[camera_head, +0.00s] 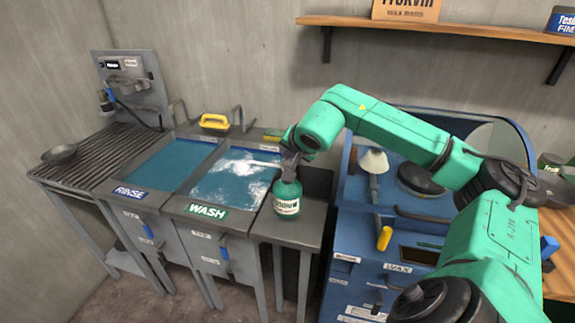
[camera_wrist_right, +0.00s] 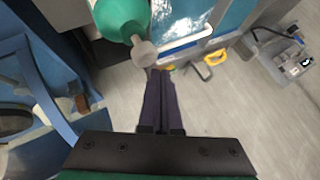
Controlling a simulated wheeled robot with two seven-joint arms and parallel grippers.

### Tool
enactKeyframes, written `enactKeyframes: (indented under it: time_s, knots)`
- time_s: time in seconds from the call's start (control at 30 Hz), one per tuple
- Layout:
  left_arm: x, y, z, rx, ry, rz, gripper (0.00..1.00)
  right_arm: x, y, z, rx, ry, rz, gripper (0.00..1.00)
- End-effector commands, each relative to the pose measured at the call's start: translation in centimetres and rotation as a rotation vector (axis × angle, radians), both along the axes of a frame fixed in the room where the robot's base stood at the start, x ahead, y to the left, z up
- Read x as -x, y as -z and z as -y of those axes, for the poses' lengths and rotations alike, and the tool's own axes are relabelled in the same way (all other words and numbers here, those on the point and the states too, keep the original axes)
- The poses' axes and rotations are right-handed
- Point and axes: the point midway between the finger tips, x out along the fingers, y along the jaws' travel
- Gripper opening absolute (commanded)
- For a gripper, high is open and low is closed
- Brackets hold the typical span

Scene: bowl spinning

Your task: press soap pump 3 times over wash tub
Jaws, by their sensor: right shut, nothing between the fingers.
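A green soap bottle (camera_head: 287,205) with a white label stands upright on the dark ledge at the right of the wash tub (camera_head: 213,212). White foam (camera_head: 243,180) lies on the tub's blue water. My right gripper (camera_head: 289,172) is shut and empty, right above the bottle's top, and hides most of the pump there. In the right wrist view the closed fingertips (camera_wrist_right: 160,74) are beside the pale pump head (camera_wrist_right: 143,52) of the green bottle (camera_wrist_right: 122,14). I cannot tell whether they touch it. My left gripper is not in view.
The rinse tub (camera_head: 130,192) is left of the wash tub, with a slatted drainboard holding a metal bowl (camera_head: 59,153) beyond it. A yellow-handled brush (camera_head: 214,121) lies behind the tubs. A blue wax machine (camera_head: 345,250) stands close at the right, and a wooden shelf (camera_head: 470,29) hangs above.

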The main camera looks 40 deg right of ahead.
Motion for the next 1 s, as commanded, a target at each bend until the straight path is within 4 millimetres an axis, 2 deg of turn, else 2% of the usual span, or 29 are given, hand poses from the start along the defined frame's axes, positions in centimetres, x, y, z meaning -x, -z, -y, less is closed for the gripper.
enactKeyframes:
  time_s: [1.0]
  knots:
    - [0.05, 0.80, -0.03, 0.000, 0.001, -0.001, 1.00, 0.02, 0.92, 0.00, 0.000, 0.000, 0.000, 0.00]
